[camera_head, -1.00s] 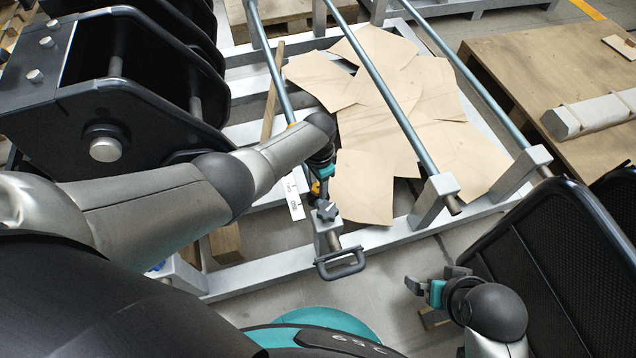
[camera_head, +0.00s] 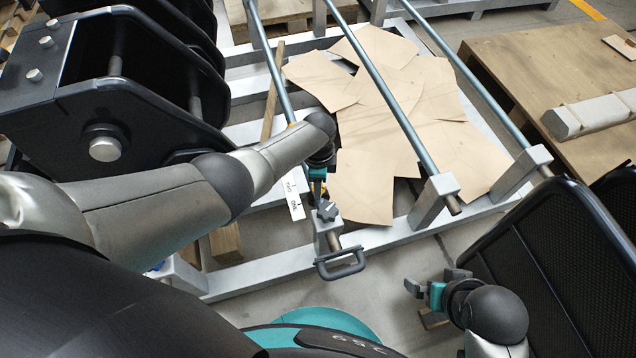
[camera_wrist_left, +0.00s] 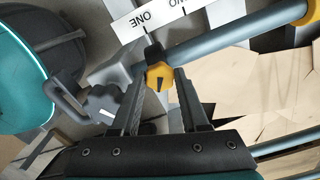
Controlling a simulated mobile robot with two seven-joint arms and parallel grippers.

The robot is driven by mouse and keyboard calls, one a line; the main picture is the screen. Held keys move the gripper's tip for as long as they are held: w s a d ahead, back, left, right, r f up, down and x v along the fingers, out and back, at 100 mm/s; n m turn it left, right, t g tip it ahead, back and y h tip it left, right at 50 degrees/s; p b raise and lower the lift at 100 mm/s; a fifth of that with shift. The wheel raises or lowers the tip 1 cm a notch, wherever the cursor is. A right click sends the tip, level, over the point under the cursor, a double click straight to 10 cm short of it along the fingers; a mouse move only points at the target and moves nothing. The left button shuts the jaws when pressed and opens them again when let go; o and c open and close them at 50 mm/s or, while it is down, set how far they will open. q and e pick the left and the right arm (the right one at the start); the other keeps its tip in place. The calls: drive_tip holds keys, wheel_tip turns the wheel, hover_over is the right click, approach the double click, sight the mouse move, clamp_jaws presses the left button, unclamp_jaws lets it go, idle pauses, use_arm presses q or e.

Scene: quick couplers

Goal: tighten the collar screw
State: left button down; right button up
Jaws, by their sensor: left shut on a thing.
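A yellow collar piece with a dark mark (camera_wrist_left: 160,76) sits on the grey-blue rod (camera_wrist_left: 225,40) in the left wrist view. My left gripper (camera_head: 319,190) is shut on this yellow piece, with one dark finger on each side of it. In the head view the gripper hides most of the collar, and only a little yellow shows. A grey star knob (camera_head: 326,210) stands on the rod's end block just below the gripper, apart from it; it also shows in the wrist view (camera_wrist_left: 103,103). My right gripper (camera_head: 433,280) is open and empty over the floor.
A white scale strip (camera_head: 295,197) with lettering lies beside the rod. A grey handle (camera_head: 341,264) sticks out in front of the block. Cardboard sheets (camera_head: 365,180) lie under the neighbouring rods. A dark mesh-sided bin (camera_head: 560,265) stands close to my right gripper.

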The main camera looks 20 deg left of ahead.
use_arm(q)
drive_tip(key=shift+d, duration=0.1)
idle(0.3)
drive_tip(key=shift+c, duration=2)
unclamp_jaws()
use_arm(e)
drive_tip(key=shift+d, duration=0.1)
drive_tip(key=shift+r, duration=0.1)
use_arm(q)
drive_tip(key=shift+r, duration=0.15)
wheel_tip(320, 180, up, 8)
drive_tip(key=p, duration=0.6)
wheel_tip(320, 180, up, 7)
drive_tip(key=p, duration=0.5)
use_arm(e)
drive_tip(key=s+d+f+g, duration=0.1)
drive_tip(key=s+d+f, duration=0.2)
drive_tip(key=s+f, duration=0.3)
drive_tip(key=s+d+f, duration=0.4)
drive_tip(key=s+f, duration=0.1)
drive_tip(key=f, duration=0.6)
drive_tip(key=shift+s+f+g+h, duration=0.3)
drive_tip(key=shift+s+g+h, duration=0.05)
drive_tip(key=shift+g+h, duration=0.05)
